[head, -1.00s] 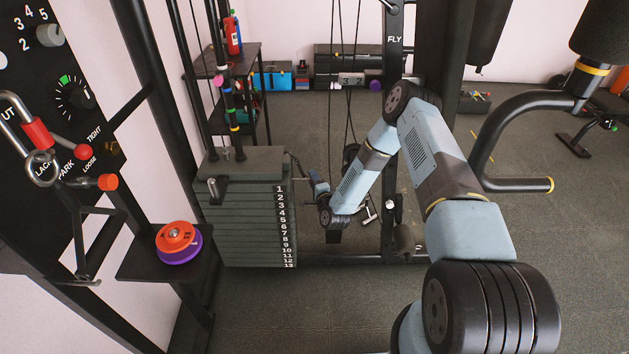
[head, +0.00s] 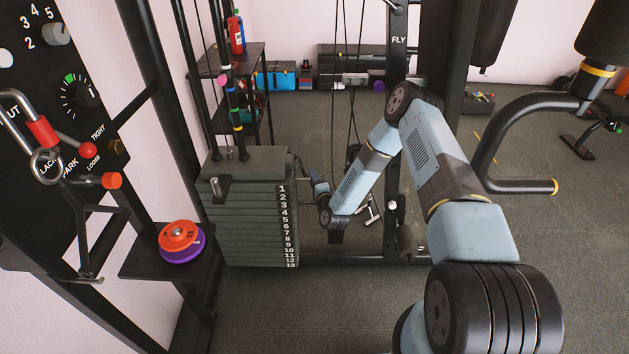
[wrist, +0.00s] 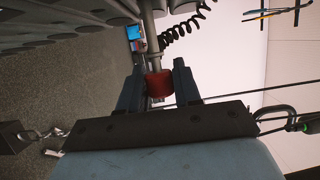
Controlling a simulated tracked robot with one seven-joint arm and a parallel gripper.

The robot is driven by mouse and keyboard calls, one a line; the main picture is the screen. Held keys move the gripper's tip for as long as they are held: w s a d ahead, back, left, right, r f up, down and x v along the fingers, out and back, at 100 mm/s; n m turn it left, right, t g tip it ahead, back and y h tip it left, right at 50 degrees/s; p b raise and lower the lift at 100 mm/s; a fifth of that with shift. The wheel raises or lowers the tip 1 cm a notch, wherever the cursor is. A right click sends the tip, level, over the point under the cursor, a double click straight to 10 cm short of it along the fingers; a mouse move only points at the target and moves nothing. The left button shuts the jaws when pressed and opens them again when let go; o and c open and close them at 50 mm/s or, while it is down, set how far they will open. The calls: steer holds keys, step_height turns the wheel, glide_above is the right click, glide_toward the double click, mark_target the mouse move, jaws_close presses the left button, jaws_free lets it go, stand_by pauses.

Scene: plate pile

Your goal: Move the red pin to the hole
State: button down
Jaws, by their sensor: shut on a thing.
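In the wrist view the red pin (wrist: 160,84) has a red grip between the two fingers of my gripper (wrist: 158,82). My gripper is shut on this red grip. A grey metal shaft extends from it toward the top of the view, and a black coiled cord (wrist: 183,27) runs beside it. In the head view my gripper (head: 318,188) is small and lies just right of the weight stack (head: 250,222), near its upper plates. The red pin cannot be made out there. The stack's front edge carries numbers from 1 downward. I cannot make out which hole is meant.
A black shelf (head: 140,262) with orange and purple discs (head: 180,240) stands left of the stack. The machine's upright marked FLY (head: 398,60) and hanging cables are close to my arm. A bent black bar (head: 500,150) is at right. The floor in front is open.

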mark_target(303, 179)
steer(key=shift+w+a, duration=0.1)
steer(key=shift+a, duration=2.05)
steer(key=c, duration=0.7)
jaws_free()
